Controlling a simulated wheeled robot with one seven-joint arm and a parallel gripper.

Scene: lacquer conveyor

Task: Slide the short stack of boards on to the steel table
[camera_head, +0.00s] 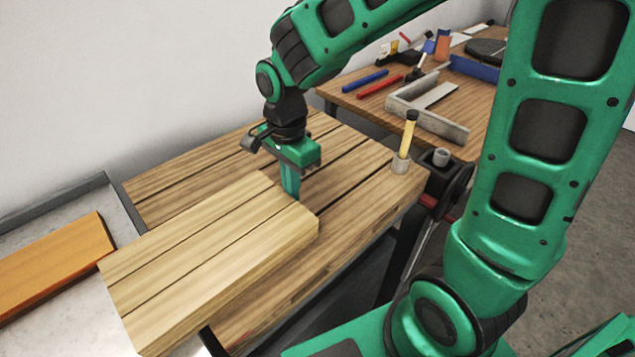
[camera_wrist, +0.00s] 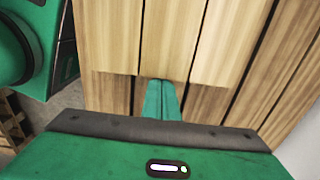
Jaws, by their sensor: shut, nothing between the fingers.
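The short stack of boards (camera_head: 205,245) is pale wood with dark seams along it. It lies on the wooden bench, and its left end reaches over the edge of the steel table (camera_head: 85,318). My gripper (camera_head: 291,192) is shut and empty, pointing down at the stack's far right end. In the wrist view my gripper's green fingers (camera_wrist: 162,88) stand at the end edge of the stack (camera_wrist: 172,42), near the middle of its width. They look close against that edge; I cannot tell whether they touch.
An orange board (camera_head: 50,262) lies on the steel table at the left. The wooden bench (camera_head: 345,165) is bare behind my gripper. A chisel-like tool (camera_head: 409,135) stands in a holder at its right corner. A second bench (camera_head: 355,98) behind holds tools.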

